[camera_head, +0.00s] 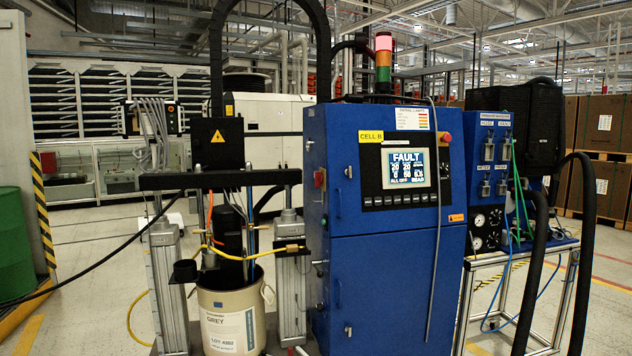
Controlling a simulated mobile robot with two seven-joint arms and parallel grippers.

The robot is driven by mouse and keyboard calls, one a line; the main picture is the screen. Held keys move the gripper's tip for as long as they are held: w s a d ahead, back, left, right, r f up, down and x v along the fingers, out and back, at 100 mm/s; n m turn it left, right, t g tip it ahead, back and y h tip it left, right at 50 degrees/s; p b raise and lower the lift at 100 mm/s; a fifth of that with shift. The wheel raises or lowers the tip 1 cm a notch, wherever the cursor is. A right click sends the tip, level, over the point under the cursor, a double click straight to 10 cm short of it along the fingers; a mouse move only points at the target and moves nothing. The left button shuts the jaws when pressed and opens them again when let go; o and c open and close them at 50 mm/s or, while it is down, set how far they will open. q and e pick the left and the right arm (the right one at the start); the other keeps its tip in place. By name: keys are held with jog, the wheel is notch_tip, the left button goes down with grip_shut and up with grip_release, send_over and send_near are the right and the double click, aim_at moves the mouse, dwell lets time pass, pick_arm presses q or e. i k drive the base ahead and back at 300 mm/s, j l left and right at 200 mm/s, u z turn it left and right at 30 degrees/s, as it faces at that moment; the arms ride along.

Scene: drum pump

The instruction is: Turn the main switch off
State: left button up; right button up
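A blue control cabinet (390,270) labelled CELL B stands in the middle of the head view. A small red part (320,179), which looks like the main switch, sits on its narrow left side face, seen nearly edge-on. Its exact position is too small to tell. Neither of my grippers is in view.
A blue hose and gauge panel (490,165) on a metal stand is to the right, with thick black hoses (585,230) in front. A green barrel (12,245) is far left.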

aim_at(319, 178)
jog(key=i+z, duration=0.15)
jog(key=i, duration=0.35)
jog(key=i+j+z, duration=0.1)
jog(key=i, duration=0.45)
jog(key=i+j+z, duration=0.15)
jog(key=i+j, duration=0.15)
jog(key=i, duration=0.2)
jog(key=i+j+z, duration=0.1)
jog(key=i, duration=0.4)
jog(key=i+j+z, duration=0.15)
jog(key=i+j, duration=0.2)
jog(key=i, duration=0.1)
